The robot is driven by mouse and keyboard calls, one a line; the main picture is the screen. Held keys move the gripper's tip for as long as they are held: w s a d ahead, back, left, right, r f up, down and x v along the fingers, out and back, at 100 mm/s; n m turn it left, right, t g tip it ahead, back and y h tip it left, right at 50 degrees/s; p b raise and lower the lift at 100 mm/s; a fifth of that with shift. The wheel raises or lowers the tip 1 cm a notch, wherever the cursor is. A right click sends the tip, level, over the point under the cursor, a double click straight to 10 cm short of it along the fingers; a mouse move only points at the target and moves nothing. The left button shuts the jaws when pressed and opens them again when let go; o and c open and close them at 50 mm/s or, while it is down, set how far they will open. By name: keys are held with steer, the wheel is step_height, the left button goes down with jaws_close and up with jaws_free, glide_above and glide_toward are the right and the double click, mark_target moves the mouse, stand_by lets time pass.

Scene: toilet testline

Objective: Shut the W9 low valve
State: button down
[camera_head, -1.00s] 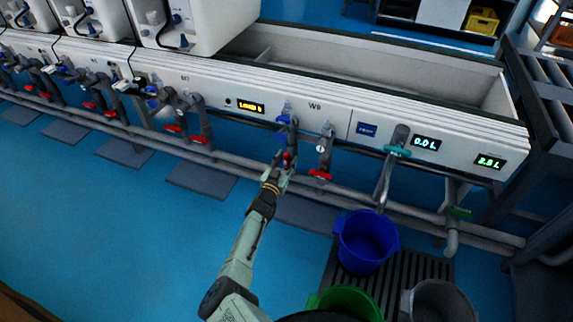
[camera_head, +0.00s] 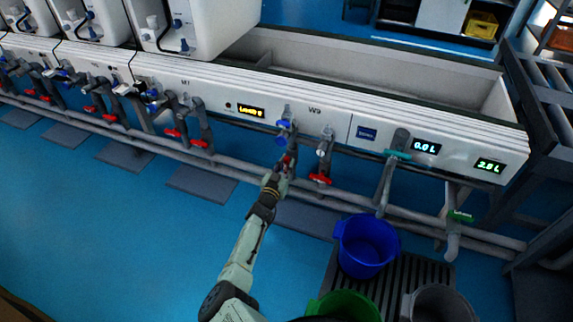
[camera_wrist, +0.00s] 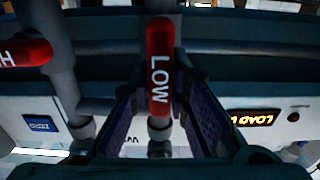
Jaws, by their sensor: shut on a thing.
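The W9 low valve has a red handle marked LOW (camera_wrist: 160,70), upright in the wrist view and in line with its pipe (camera_wrist: 159,131). My gripper (camera_wrist: 161,86) is shut on this handle, one finger on each side. In the head view my gripper (camera_head: 284,168) reaches the red handle under the W9 panel (camera_head: 314,110), hiding most of it. The red high valve handle (camera_head: 320,179) is just to the right; in the wrist view it (camera_wrist: 25,53) lies crosswise to its pipe.
A grey pipe (camera_head: 230,172) runs along the bench below the valves. A blue bucket (camera_head: 367,246) stands on a grate at right. Blue floor left of my arm is open.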

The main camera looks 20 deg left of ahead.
steer(key=shift+m, duration=0.3)
steer(key=m, duration=0.3)
steer(key=shift+d+m, duration=0.15)
steer(key=shift+m, duration=0.15)
steer(key=m, duration=0.3)
steer(key=shift+d+f+m, duration=0.1)
steer(key=shift+m, duration=0.2)
steer(key=m, duration=0.3)
steer(key=shift+d+f, duration=0.1)
steer(key=shift+f, duration=0.05)
steer(key=shift+f+m+b, duration=0.1)
steer(key=shift+m+b, duration=0.25)
steer(key=shift+m, duration=1.85)
steer(key=c, duration=1.5)
jaws_free()
